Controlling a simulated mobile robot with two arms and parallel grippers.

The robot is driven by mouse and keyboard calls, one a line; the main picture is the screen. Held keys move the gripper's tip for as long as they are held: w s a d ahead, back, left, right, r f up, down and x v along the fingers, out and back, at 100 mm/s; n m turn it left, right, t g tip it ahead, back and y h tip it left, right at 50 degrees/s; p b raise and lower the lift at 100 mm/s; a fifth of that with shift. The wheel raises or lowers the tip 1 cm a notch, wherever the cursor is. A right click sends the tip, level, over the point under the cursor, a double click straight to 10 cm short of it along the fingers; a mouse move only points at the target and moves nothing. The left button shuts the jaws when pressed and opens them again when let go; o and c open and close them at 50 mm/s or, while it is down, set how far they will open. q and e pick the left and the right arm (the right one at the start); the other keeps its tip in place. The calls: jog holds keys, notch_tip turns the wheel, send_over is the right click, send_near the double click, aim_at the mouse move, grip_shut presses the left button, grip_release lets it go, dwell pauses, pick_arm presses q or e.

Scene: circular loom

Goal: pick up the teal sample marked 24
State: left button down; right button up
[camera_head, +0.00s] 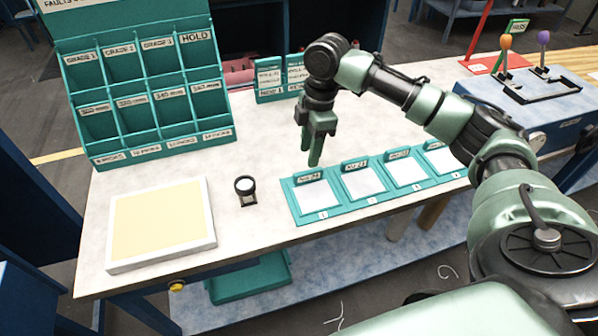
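A teal rack (333,212) with several white squares in a row lies along the front of the table. Each square has a small teal label piece at its back edge. The label of the leftmost one (309,176) seems to read 24, but the print is small. My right gripper (315,158) points down above the table, just behind and above that leftmost position. Its fingers are seen nearly edge-on, so their gap is unclear, and no held object shows. My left gripper is out of view.
A teal pigeonhole stand (150,142) stands at the back left. A cream pad in a white frame (112,262) and a small magnifier (246,187) sit left of the rack. Teal label cards (270,93) stand behind my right gripper. A blue box (545,118) is at the right.

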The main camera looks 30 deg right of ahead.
aim_at(308, 171)
jog(key=shift+f, duration=0.25)
jog(key=shift+s+a+f, duration=0.1)
jog(key=shift+s+f, duration=0.5)
jog(key=shift+f, duration=0.05)
jog(key=shift+s+f+p, duration=0.1)
jog(key=shift+f+p, duration=0.25)
jog(key=shift+p, duration=0.15)
jog(key=f, duration=0.2)
jog(key=w+f+p, duration=0.1)
jog(key=f, duration=0.1)
jog(key=shift+a, duration=0.15)
jog(key=shift+f, duration=0.35)
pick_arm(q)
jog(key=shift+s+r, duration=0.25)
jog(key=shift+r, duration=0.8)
pick_arm(e)
jog(key=shift+s, duration=0.1)
jog(key=shift+r, duration=0.1)
jog(key=shift+c, duration=0.3)
grip_shut()
